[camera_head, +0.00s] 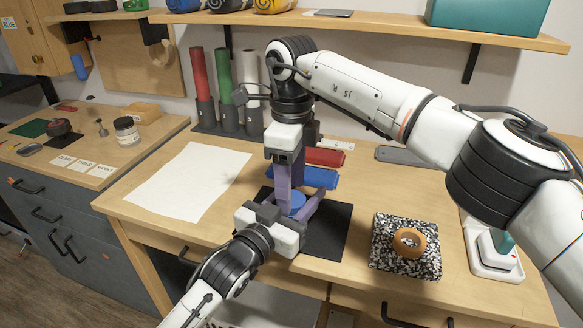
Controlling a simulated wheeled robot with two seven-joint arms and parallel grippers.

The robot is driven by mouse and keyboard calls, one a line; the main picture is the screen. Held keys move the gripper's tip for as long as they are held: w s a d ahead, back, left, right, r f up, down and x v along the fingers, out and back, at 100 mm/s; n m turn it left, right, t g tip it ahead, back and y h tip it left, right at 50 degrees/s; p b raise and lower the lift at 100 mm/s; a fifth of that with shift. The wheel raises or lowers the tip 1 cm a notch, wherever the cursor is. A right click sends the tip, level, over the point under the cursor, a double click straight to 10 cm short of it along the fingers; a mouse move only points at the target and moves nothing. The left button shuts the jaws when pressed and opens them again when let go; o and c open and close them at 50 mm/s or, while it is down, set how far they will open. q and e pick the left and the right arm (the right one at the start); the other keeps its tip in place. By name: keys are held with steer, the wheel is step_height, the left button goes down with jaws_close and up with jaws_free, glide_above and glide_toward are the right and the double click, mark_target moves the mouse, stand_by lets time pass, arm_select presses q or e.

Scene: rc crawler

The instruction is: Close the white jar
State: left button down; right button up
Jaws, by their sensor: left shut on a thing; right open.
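A round blue piece (294,203) sits over the black mat (331,226), between the fingers of both grippers. It looks like a lid or jar top, but a white jar body under it is hidden and I cannot make it out. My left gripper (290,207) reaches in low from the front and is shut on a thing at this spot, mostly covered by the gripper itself. My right gripper (290,188) points straight down from above, its purple fingers open around the blue piece. I cannot tell whether they touch it.
A dark-lidded jar (127,131) stands on the left counter. A white sheet (187,180) lies left of the mat. A speckled block (390,262) bearing an orange-brown ring (424,246) stands at right. A shelf (400,26) runs above.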

steer(key=shift+f, duration=0.7)
steer(key=c, duration=1.1)
steer(key=m, duration=0.6)
steer(key=shift+m, duration=0.3)
steer(key=o, duration=1.2)
steer(key=shift+c, duration=0.2)
steer(key=shift+r, duration=0.1)
